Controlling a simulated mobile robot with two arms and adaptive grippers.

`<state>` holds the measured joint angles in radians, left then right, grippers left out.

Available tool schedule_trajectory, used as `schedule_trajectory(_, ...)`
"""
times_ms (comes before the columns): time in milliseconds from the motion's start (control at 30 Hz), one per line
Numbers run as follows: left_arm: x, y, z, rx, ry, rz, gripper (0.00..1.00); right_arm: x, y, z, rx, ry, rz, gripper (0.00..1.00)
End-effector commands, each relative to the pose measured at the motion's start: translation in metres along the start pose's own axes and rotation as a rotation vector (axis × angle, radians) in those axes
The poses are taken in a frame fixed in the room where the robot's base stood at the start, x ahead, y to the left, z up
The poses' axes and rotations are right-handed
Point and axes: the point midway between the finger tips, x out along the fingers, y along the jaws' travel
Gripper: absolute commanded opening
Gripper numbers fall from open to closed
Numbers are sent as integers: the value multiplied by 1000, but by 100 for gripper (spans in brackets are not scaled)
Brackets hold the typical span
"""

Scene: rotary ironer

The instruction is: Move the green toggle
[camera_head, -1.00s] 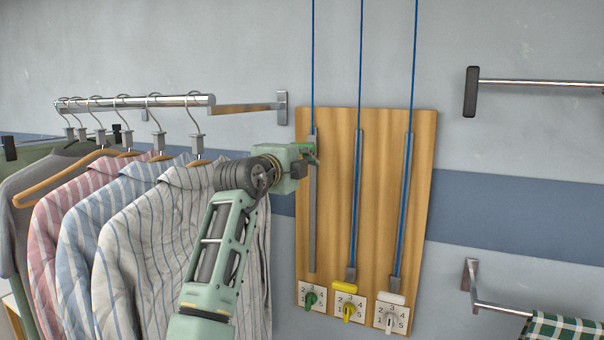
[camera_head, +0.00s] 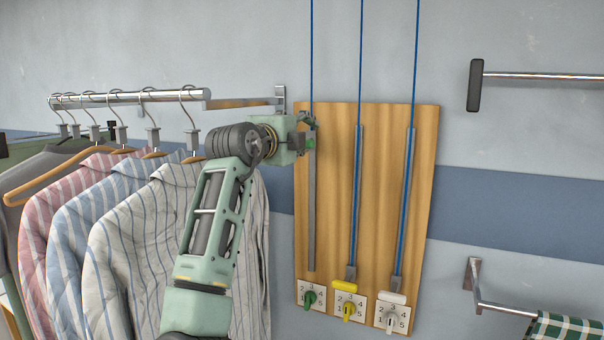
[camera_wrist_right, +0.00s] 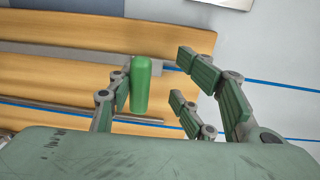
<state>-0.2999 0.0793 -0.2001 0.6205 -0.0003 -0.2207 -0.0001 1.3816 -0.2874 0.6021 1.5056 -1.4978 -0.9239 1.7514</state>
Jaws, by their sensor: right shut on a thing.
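The green toggle (camera_head: 311,143) is near the top of the left grey slot on the wooden board. In the right wrist view the green toggle (camera_wrist_right: 141,85) stands between the fingers, with the left finger against it. My right gripper (camera_head: 307,133) is at the toggle and shut on it; in the wrist view the right gripper (camera_wrist_right: 153,80) shows some visual gap on the far side. The left slot (camera_head: 311,225) is bare below the toggle. Below it is a green dial (camera_head: 308,297) on a numbered plate. My left gripper is not in view.
A yellow toggle (camera_head: 345,286) and a white toggle (camera_head: 391,298) sit at the lower ends of the other two slots. Hanging shirts (camera_head: 165,250) stand close on the left. Metal rails (camera_head: 540,76) are on the right wall.

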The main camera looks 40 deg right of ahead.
Motion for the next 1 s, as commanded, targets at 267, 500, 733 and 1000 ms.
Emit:
schedule_trajectory(267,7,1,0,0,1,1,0,-26,-10,0,7,-4,-24,34)
schedule_trajectory(500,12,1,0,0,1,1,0,-42,-9,0,8,-5,-23,34)
schedule_trajectory(733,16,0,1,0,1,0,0,-57,-5,1,5,-5,-15,34)
schedule_trajectory(1000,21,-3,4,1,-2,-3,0,-73,-2,1,2,-4,-10,34)
